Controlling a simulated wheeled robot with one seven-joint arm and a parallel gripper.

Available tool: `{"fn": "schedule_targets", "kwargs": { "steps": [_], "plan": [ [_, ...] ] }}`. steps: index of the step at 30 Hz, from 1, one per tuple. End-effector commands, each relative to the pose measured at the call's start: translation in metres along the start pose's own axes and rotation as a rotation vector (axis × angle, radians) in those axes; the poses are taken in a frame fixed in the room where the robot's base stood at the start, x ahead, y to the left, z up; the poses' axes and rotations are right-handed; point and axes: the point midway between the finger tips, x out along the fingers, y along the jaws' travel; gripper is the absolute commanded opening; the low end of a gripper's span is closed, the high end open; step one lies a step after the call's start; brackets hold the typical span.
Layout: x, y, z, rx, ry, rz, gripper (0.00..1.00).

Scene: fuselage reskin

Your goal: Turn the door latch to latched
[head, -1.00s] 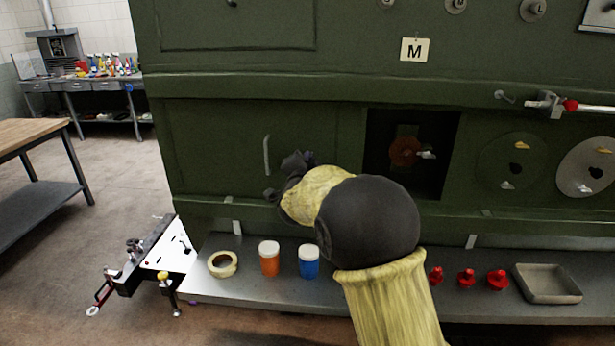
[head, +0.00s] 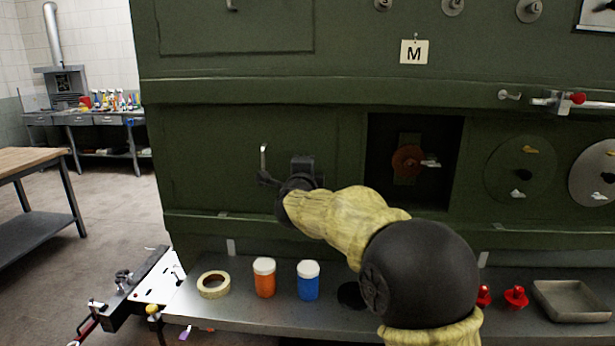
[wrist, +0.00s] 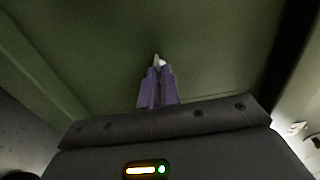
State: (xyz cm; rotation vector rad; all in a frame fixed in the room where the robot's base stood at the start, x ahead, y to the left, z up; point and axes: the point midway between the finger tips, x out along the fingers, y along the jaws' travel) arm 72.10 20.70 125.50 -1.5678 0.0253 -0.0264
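The door latch is a thin silver handle (head: 263,156) on the green door panel, standing about upright in the head view. My gripper (head: 264,179) is at its lower end, and the dark fingers hide that part. In the wrist view the purple fingers of my gripper (wrist: 158,72) are nearly together, with a pale piece of the latch handle (wrist: 157,59) showing between and just past their tips. The fingers look closed on it. The latch's pivot is not clearly visible.
A grey shelf (head: 240,318) below the panel carries a tape roll (head: 213,285), an orange jar (head: 264,280), a blue jar (head: 308,283), red parts (head: 515,297) and a grey tray (head: 572,301). A dark open recess (head: 450,140) lies right of the door.

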Motion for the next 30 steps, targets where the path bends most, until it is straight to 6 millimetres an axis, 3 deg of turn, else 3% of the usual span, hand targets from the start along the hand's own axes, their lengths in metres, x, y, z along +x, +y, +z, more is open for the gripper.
{"fn": "schedule_targets", "kwargs": {
  "steps": [13, 15, 17, 30],
  "plan": [
    [0.0005, -0.0009, -0.0015, 0.014, 0.003, -0.001, 0.00],
    [0.0005, -0.0008, -0.0015, 0.014, 0.003, -0.001, 0.16],
    [0.0004, -0.0007, -0.0014, 0.014, 0.002, -0.001, 0.26],
    [-0.0086, 0.0001, -0.0006, 0.013, 0.001, -0.001, 0.26]
  ]
}}
